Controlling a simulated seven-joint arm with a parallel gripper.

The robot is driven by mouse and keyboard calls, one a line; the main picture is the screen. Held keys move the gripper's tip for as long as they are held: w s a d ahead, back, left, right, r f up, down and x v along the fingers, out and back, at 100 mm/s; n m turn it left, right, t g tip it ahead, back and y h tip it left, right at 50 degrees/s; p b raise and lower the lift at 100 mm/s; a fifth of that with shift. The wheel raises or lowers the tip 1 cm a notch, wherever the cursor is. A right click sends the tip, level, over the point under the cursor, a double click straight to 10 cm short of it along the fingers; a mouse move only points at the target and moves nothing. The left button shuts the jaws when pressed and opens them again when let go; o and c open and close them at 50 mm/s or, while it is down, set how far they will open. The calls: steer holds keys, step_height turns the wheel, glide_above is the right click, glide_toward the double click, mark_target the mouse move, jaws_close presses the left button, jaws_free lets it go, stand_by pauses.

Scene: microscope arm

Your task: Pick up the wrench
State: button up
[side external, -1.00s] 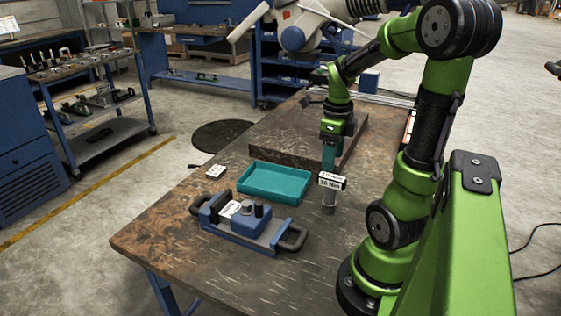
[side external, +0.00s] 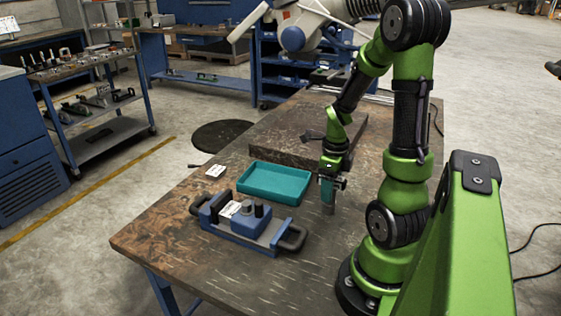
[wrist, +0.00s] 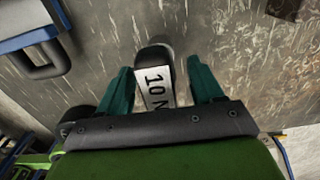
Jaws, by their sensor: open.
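A tool with a white label reading "10 N" and a dark rounded end (wrist: 155,85) lies between my fingers in the wrist view; I take it to be the wrench, though its full shape is hidden. In the side view only a grey cylindrical part (side external: 328,208) shows below my gripper. My gripper (wrist: 160,65) is open, with one teal finger on each side of the labelled part. A gap shows on the right; contact on the left cannot be told. It also shows low over the bench in the side view (side external: 327,190).
A teal tray (side external: 274,196) and a blue fixture with black handles (side external: 243,222) stand left of my gripper. A raised dark slab (side external: 290,143) lies behind. A small white tag (side external: 215,171) lies near the far left edge. The bench front (side external: 200,265) is clear.

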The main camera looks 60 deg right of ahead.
jaws_close()
steer(key=shift+r, duration=0.1)
